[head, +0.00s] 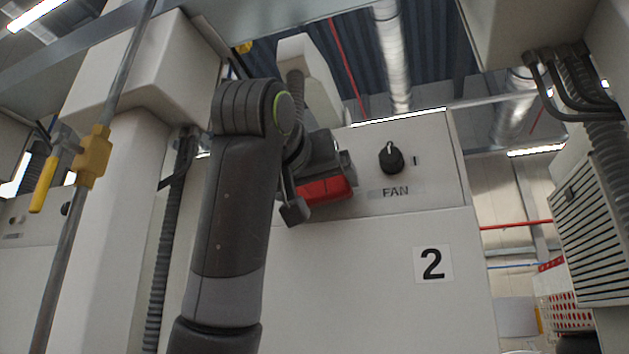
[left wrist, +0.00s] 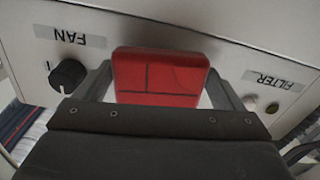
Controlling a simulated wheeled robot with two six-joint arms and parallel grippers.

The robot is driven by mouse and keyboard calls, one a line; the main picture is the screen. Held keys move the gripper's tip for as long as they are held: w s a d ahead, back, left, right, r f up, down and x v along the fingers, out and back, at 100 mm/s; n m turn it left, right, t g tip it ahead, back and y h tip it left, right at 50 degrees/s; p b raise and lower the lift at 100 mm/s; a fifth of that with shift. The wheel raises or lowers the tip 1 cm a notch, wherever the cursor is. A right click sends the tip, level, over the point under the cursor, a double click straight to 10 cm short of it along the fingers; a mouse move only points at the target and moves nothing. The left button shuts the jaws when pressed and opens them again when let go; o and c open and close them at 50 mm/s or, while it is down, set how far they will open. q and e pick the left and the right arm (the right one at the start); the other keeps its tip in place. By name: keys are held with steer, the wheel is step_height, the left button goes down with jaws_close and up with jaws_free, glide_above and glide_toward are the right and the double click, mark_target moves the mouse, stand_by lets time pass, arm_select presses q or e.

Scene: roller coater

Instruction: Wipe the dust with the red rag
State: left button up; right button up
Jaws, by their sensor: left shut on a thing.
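The red rag (head: 325,190) is a folded red block held up in front of the panel of machine 2, left of the FAN label. My left gripper (head: 318,192) is shut on it. In the left wrist view the rag (left wrist: 160,72) sits between the two fingers, its front face showing dark seam lines. It is close to the white panel, but I cannot tell whether it touches it. I can make out no dust in either view; the panel behind the rag is partly hidden. My right gripper is not in view.
A black FAN knob (head: 391,160) sticks out right of the rag. A FILTER label (left wrist: 275,79) with small controls is on the rag's other side. A pipe with a yellow valve (head: 93,157) stands at left. The panel front around the number 2 sign (head: 433,264) is clear.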

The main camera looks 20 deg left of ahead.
mark_target(345, 183)
arm_select(q)
steer(key=shift+w+d, duration=0.1)
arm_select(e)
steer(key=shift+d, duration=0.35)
arm_select(q)
steer(key=shift+w, duration=0.6)
steer(key=shift+w, duration=0.3)
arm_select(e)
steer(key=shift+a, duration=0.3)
arm_select(q)
steer(key=shift+d, duration=0.1)
steer(key=shift+s+d, duration=0.15)
steer(key=shift+d, duration=1.8)
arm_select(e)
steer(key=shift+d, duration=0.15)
arm_select(q)
steer(key=shift+w+a+b, duration=0.15)
steer(key=shift+a+b, duration=0.05)
steer(key=shift+a, duration=0.85)
steer(key=shift+w+a+b, duration=0.1)
steer(key=shift+a+b, duration=0.05)
steer(key=shift+a, duration=0.9)
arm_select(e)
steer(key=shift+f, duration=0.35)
arm_select(q)
steer(key=shift+s, duration=0.1)
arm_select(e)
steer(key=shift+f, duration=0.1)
